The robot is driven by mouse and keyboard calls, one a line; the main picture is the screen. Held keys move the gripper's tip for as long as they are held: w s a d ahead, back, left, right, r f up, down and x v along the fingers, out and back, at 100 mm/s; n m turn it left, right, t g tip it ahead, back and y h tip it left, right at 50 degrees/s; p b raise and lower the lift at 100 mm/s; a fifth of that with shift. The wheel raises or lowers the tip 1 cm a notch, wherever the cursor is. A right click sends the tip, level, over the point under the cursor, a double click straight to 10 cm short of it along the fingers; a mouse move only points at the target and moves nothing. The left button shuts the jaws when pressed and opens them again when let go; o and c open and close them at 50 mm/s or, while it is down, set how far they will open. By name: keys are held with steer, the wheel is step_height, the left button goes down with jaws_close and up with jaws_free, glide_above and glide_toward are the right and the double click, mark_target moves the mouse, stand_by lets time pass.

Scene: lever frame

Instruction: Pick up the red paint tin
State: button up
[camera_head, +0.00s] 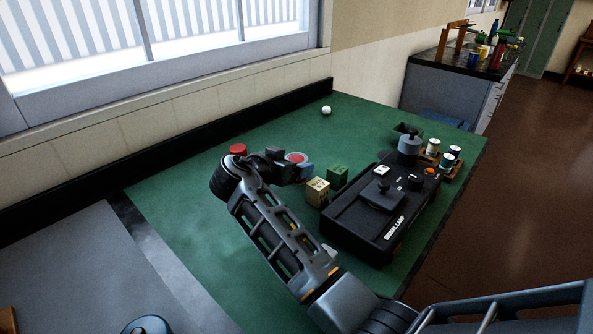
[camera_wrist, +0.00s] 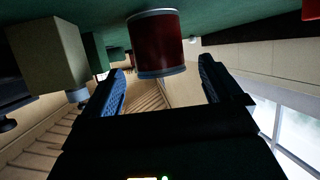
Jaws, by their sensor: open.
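The red paint tin (camera_head: 297,157), with a red top and pale rim, stands on the green bench mat, partly hidden by my gripper (camera_head: 300,170). In the wrist view the dark red tin (camera_wrist: 157,42) with metal rims is upside down in the picture. It lies just ahead of my open gripper (camera_wrist: 162,80), roughly in line with the gap between the blue-padded fingers. No finger visibly grips it, and I cannot tell whether its near side is between the tips. A second red round object (camera_head: 238,149) stands to the left, behind my wrist.
A tan block (camera_head: 317,191) and a green block (camera_head: 337,174) stand right of the tin. A large black device (camera_head: 370,220) with knobs lies farther right, with spools (camera_head: 433,146) behind it. A white ball (camera_head: 326,110) lies far back; the mat around it is clear.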

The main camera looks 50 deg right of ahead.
mark_target(296, 158)
steer(key=x, duration=0.3)
steer(key=shift+w+d+f+b, duration=0.1)
steer(key=shift+d+f+b, duration=0.15)
steer(key=shift+f+b, duration=0.05)
steer(key=shift+c, duration=0.2)
steer(key=c, duration=1)
steer(key=shift+c, duration=0.7)
steer(key=shift+r, duration=0.15)
